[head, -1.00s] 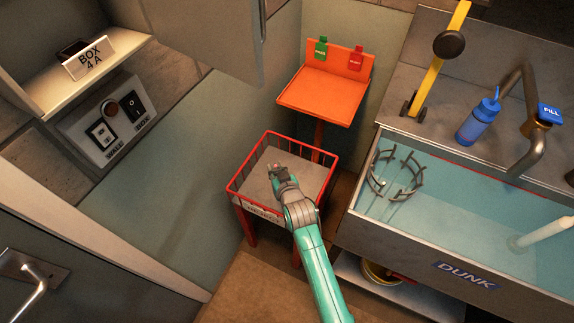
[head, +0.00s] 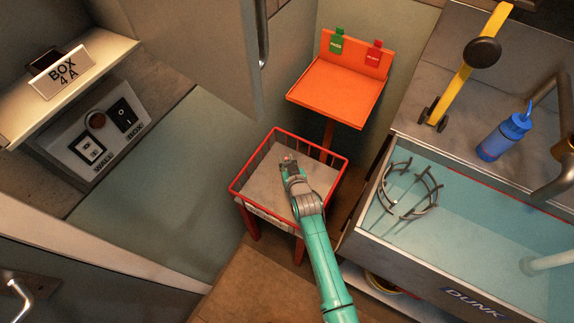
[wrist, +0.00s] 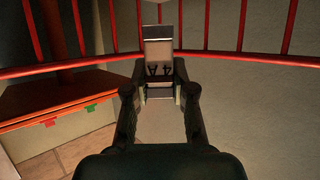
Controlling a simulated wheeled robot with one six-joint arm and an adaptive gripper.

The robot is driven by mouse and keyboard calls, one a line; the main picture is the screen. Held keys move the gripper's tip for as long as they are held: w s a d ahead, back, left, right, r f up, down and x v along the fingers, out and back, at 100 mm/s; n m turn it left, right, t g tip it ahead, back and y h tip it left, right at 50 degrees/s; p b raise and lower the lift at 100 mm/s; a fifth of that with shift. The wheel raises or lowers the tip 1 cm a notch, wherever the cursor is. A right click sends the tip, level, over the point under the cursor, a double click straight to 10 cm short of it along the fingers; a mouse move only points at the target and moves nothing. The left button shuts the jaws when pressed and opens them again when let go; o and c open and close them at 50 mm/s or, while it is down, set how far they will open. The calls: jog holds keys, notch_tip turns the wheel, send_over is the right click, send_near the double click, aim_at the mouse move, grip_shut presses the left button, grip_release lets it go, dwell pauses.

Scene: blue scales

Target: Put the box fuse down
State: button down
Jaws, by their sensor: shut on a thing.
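The box fuse (wrist: 159,50) is a pale, upright block marked 4A in the wrist view. My gripper (wrist: 160,85) is shut on it, with one finger on each side. In the head view my gripper (head: 289,163) is over the red wire basket (head: 248,206), inside its rim. The fuse is small there and hard to make out at the fingertips. In the wrist view the red basket rails (wrist: 215,57) pass behind the fuse. I cannot tell whether the fuse touches the pale basket floor.
An orange stand (head: 335,92) with green and red tags is behind the basket. A water-filled sink (head: 465,225) with a wire ring is at right, with a blue bottle (head: 503,137) behind it. A BOX 4A sign (head: 62,73) and switch panel (head: 95,140) are at left.

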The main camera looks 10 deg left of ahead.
jog(key=shift+f, duration=1.15)
jog(key=shift+f, duration=0.6)
jog(key=c, duration=1)
grip_release()
jog(key=shift+r, duration=0.15)
jog(key=shift+r, duration=0.3)
jog(key=shift+s+d+r, duration=0.1)
jog(key=shift+s+r, duration=0.15)
jog(key=shift+v, duration=3.5)
